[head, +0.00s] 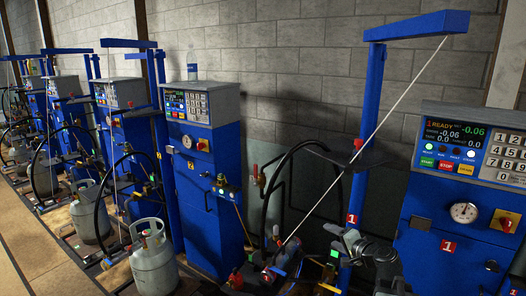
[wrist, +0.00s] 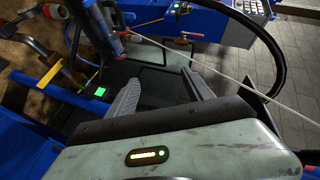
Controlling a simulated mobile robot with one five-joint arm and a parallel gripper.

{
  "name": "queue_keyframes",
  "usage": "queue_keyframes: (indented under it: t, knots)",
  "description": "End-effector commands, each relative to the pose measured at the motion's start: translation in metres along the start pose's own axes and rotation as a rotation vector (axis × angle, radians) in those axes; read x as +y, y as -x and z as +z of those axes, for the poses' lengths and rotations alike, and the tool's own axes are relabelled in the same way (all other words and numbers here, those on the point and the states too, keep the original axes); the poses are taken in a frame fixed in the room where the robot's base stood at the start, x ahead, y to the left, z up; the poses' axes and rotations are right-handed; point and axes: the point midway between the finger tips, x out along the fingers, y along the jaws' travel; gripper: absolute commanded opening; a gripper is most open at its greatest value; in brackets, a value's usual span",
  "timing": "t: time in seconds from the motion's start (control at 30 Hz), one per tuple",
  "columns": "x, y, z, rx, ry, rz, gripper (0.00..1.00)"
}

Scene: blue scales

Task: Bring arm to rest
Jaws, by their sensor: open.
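My gripper (wrist: 160,84) is open in the wrist view, its two dark grey fingers spread apart. Nothing is held between them; a dark flat surface shows beyond. In the head view part of my grey arm shows at the lower right, in front of the blue cabinet with the lit display (head: 455,137). The fingertips are hard to make out there.
Blue posts, a slanting pale line (head: 350,160) and a black hose (head: 283,165) stand close to my arm. A blue cabinet (head: 205,200) with a bottle (head: 192,65) on top and grey gas cylinders (head: 153,262) stand left. A grey block wall (head: 300,60) closes the back.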

Motion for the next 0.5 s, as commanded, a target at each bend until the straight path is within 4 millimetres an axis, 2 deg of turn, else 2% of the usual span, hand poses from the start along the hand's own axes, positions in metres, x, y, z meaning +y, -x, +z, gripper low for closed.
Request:
queue_keyframes:
  t: [0.03,0.13,0.23,0.3,0.37,0.4,0.5]
  knots:
    - [-0.006,-0.017,0.042,-0.088,0.065,0.028,0.6]
    - [-0.006,-0.038,0.121,-0.265,0.214,0.109,0.6]
    - [0.006,-0.043,0.193,-0.442,0.376,0.215,0.6]
    - [0.025,-0.035,0.236,-0.568,0.505,0.321,0.6]
    - [0.048,-0.02,0.257,-0.667,0.612,0.438,0.6]
    - [0.064,-0.006,0.258,-0.714,0.665,0.522,0.6]
    - [0.1,0.028,0.243,-0.79,0.738,0.712,0.6]
